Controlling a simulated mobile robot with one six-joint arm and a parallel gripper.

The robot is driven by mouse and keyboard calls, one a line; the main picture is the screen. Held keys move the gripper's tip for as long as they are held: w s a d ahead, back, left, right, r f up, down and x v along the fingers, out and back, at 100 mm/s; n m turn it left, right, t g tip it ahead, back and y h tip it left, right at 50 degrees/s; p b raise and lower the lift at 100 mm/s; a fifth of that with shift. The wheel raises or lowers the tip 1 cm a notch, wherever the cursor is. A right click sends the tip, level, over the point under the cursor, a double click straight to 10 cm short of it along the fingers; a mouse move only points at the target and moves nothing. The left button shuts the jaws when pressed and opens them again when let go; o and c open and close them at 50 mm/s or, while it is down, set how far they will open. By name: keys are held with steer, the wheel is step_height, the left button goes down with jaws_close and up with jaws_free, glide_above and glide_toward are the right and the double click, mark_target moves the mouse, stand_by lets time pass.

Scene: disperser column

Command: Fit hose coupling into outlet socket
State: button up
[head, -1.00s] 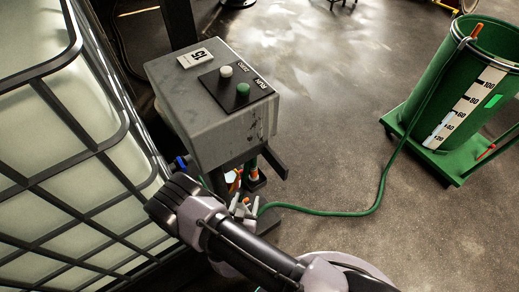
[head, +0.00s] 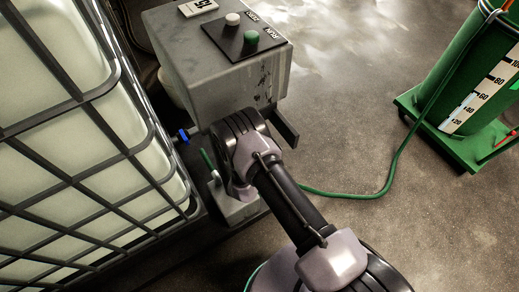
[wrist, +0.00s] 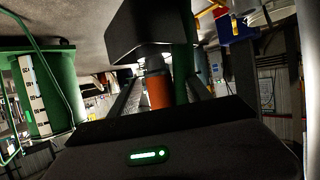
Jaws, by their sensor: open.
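In the wrist view an orange cylinder, apparently the hose coupling (wrist: 158,90), stands upright below a dark collar that looks like the outlet socket (wrist: 153,52), under a dark block. Orange and collar appear to meet in line; I cannot tell how deep it sits. My gripper (wrist: 160,86) is open, its fingers on either side of the orange part with gaps. A dark green upright length, likely hose, shows just behind it. In the head view my arm hides the gripper and coupling; the green hose (head: 362,196) runs along the floor to the right.
The grey control box (head: 222,75) with white and green buttons stands above my arm's end. A caged white tank (head: 60,140) is close on the left. A green drum (head: 462,80) on a cart stands right. The floor between box and cart is clear apart from the hose.

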jaws_close()
